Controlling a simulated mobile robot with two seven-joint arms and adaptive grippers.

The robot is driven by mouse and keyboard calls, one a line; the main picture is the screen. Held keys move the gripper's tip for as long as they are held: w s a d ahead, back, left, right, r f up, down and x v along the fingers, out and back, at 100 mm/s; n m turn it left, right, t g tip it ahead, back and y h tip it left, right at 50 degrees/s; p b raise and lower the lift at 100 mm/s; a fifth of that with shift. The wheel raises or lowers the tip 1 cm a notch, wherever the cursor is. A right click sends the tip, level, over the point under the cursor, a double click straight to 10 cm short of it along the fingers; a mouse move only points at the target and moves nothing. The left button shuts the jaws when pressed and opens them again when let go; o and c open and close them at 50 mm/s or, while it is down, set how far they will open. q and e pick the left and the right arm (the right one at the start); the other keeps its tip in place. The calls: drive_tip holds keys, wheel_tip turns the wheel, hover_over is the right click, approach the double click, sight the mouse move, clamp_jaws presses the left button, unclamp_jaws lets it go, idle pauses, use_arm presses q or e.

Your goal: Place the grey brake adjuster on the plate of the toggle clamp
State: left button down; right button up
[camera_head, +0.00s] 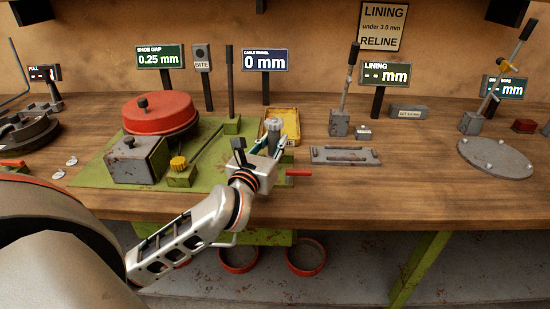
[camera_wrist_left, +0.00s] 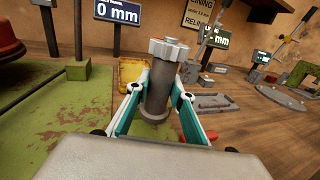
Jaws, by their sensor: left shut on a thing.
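The grey brake adjuster (camera_head: 273,126) is a dark grey cylinder with a lighter toothed wheel on top; it also shows upright in the left wrist view (camera_wrist_left: 157,95). My left gripper (camera_head: 271,143) is shut on it, with a teal and white finger on each side. It is at the right edge of the green base plate, in front of the yellow tray; I cannot tell whether its foot touches anything. A black-handled lever on a grey block (camera_head: 339,122) looks like the toggle clamp, with a flat grey slotted plate (camera_head: 345,155) in front. My right gripper is out of view.
A yellow tray (camera_head: 291,118) is just behind the adjuster. A red drum (camera_head: 160,112) and grey box (camera_head: 136,160) stand left on the green base plate (camera_head: 95,176). A second lever (camera_head: 471,123) and a round grey plate (camera_head: 497,158) are at right. Bare bench lies between.

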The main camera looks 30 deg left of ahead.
use_arm(q)
drive_tip(key=shift+f, duration=0.5)
wheel_tip(320, 180, down, 3)
drive_tip(key=shift+f+b, duration=0.2)
drive_tip(key=shift+b, duration=0.45)
drive_tip(key=shift+r, duration=0.1)
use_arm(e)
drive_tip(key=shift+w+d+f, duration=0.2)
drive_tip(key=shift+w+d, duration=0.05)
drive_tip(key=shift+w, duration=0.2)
use_arm(q)
drive_tip(key=c, duration=2.2)
unclamp_jaws()
drive_tip(key=shift+f, duration=0.3)
drive_tip(key=o, duration=0.4)
drive_tip(key=shift+o, duration=0.2)
drive_tip(key=shift+r, duration=0.1)
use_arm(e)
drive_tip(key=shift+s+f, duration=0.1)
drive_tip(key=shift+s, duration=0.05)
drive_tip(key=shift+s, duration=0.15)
